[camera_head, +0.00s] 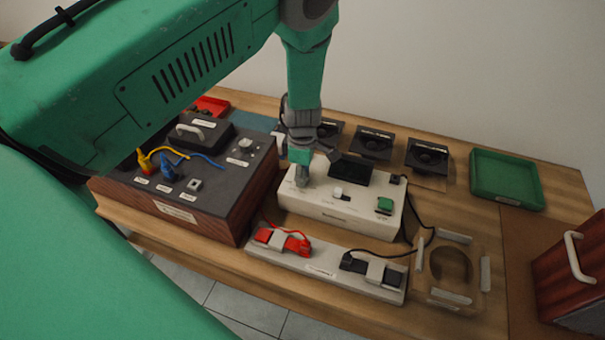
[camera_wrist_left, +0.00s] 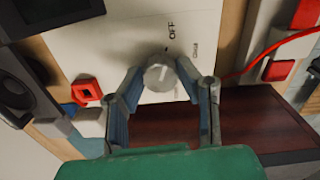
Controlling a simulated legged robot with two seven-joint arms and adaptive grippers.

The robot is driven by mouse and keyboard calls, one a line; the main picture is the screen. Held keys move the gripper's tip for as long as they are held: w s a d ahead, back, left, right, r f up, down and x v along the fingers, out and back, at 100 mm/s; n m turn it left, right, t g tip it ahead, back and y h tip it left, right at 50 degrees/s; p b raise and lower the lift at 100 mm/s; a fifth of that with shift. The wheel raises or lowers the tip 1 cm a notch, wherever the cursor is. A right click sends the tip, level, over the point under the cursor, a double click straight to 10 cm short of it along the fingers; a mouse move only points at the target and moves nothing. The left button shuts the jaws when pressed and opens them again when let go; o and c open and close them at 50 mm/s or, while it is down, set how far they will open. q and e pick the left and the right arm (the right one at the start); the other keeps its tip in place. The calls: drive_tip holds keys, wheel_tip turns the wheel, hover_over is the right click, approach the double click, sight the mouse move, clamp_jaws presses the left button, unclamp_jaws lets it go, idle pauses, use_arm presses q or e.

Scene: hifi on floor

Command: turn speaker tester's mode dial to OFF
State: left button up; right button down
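The white speaker tester (camera_head: 335,209) sits on the wooden table, with a dark screen, a white knob and a green button on top. My left gripper (camera_head: 303,172) points down over its left end and hides the mode dial in the head view. In the left wrist view the round grey dial (camera_wrist_left: 160,74) lies between the fingertips of my left gripper (camera_wrist_left: 158,82). A finger stands on each side with gaps visible, so the gripper is open around the dial; contact cannot be told. My right gripper is not in view.
A dark-topped wooden box (camera_head: 205,175) with yellow and blue plugs stands close left. A white strip (camera_head: 325,268) with red and black clips lies in front. Several black speakers (camera_head: 371,143) and a green tray (camera_head: 506,178) are behind and right. A black cable runs right of the tester.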

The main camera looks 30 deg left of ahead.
use_arm(q)
drive_tip(key=shift+o, duration=1.2)
drive_tip(key=shift+w, duration=0.15)
drive_tip(key=shift+r, duration=0.2)
wheel_tip(320, 180, up, 11)
drive_tip(key=shift+r, duration=0.2)
drive_tip(key=shift+d, duration=0.1)
